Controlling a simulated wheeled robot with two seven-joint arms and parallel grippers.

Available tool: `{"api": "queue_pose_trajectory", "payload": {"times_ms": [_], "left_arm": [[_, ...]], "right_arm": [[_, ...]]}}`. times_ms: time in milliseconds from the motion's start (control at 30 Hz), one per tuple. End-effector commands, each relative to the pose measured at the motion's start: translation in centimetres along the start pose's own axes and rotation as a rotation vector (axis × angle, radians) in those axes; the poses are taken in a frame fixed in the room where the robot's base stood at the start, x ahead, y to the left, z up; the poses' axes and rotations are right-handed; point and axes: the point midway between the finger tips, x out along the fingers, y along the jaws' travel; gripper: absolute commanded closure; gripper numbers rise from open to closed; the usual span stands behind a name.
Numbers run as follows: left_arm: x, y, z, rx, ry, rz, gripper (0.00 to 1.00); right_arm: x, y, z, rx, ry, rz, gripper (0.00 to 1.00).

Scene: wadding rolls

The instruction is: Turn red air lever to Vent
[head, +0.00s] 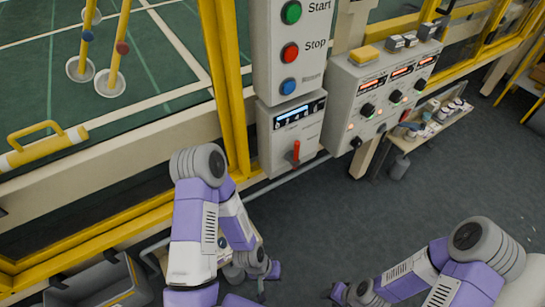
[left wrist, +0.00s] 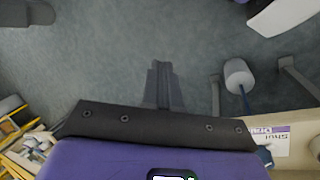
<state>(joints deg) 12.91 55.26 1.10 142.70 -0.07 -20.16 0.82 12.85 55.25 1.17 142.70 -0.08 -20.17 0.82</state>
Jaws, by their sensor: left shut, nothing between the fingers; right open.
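The red air lever (head: 296,151) is on the front of a grey box (head: 275,150) below the Start/Stop panel. Its handle stands roughly vertical; its labels are too small to read. My left gripper (head: 262,292) hangs low in front of the box, well below the lever and apart from it. In the left wrist view its fingers (left wrist: 163,88) are shut together, empty, over the floor. My right gripper (head: 336,291) is at the lower middle, far from the lever, open and small in view.
The panel with green, red and blue buttons (head: 262,60) is above the lever box. A console with knobs (head: 350,90) stands to the right, with a small table (head: 440,130) beyond. Yellow fence posts (head: 225,90) rise left of the box. The floor (head: 340,220) is clear.

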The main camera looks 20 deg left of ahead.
Motion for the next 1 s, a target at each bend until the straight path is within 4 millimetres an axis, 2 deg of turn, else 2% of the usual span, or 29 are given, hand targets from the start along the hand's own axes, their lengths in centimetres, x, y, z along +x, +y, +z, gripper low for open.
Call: {"api": "queue_pose_trajectory", "payload": {"times_ms": [267,367,467,567,733,900,1000], "left_arm": [[-0.3,0.2,-0.2,-0.006,0.014,0.012,1.0],[-1.3,0.9,-1.2,-0.035,0.074,0.056,1.0],[-3.3,2.5,-3.3,-0.099,0.193,0.152,1.0],[-6.7,4.5,-6.3,-0.204,0.362,0.301,1.0],[-15.2,6.8,-11.6,-0.429,0.679,0.609,1.0],[-23.8,6.2,-14.9,-0.623,0.947,0.879,1.0],[-27.1,5.4,-15.7,-0.691,1.051,0.985,1.0]], "right_arm": [[-0.5,-0.1,0.0,0.001,0.0,0.001,0.57],[-1.9,-0.7,0.1,0.001,-0.001,0.001,0.57],[-4.5,-1.6,0.2,0.001,0.0,0.001,0.57],[-7.5,-2.8,0.3,0.001,0.0,0.001,0.57],[-12.2,-4.5,0.5,0.001,0.0,0.0,0.57],[-15.3,-5.7,0.7,0.001,0.0,0.0,0.57],[-16.3,-6.1,0.7,0.001,0.0,0.0,0.57]]}}
